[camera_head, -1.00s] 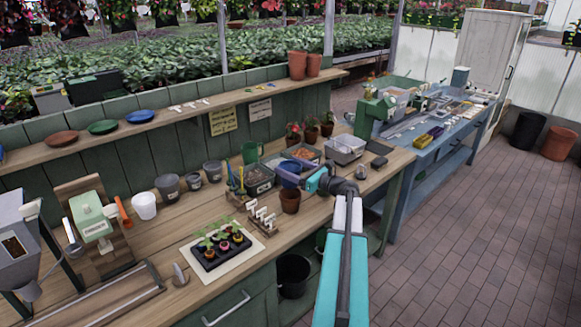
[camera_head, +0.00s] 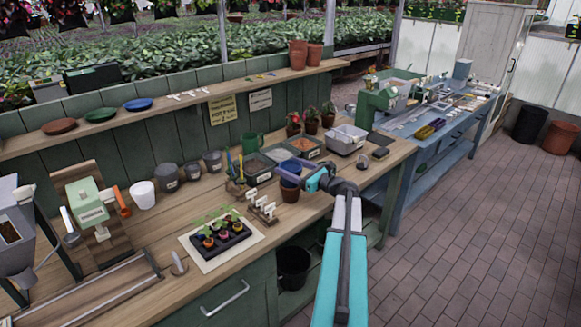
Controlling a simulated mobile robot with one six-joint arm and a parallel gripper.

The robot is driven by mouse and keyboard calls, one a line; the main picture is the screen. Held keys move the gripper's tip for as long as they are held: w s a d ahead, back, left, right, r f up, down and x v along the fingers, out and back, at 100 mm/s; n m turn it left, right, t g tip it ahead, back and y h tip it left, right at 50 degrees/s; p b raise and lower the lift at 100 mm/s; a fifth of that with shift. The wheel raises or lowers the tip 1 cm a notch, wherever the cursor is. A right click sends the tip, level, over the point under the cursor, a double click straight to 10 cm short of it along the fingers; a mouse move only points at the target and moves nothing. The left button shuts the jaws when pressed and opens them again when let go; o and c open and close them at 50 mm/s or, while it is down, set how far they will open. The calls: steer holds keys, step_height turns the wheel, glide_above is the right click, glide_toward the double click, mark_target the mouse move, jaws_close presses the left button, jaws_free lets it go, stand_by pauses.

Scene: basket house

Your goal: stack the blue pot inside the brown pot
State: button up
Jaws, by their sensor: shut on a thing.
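The brown pot (camera_head: 290,192) stands upright on the wooden bench, right of the small white plant labels. The blue pot (camera_head: 291,165) is held just above the brown pot, its round rim facing up. My gripper (camera_head: 291,179) reaches in from the right and is shut on the blue pot. The gripper's fingers cover the blue pot's lower part and the brown pot's rim. I cannot tell whether the blue pot's base is inside the brown pot's mouth.
Open trays (camera_head: 258,172) stand behind and left of the pots. A grey bin (camera_head: 346,139) and potted plants (camera_head: 311,122) stand behind. Bench room right of the brown pot is clear.

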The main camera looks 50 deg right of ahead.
steer(key=shift+f, duration=0.5)
steer(key=o, duration=1.2)
steer(key=shift+c, duration=0.2)
steer(key=shift+s, duration=0.1)
steer(key=s+d+b, duration=0.1)
steer(key=s+b, duration=0.3)
steer(key=s, duration=0.9)
steer(key=shift+s+d, duration=0.15)
steer(key=shift+s, duration=0.15)
steer(key=shift+s+f, duration=0.1)
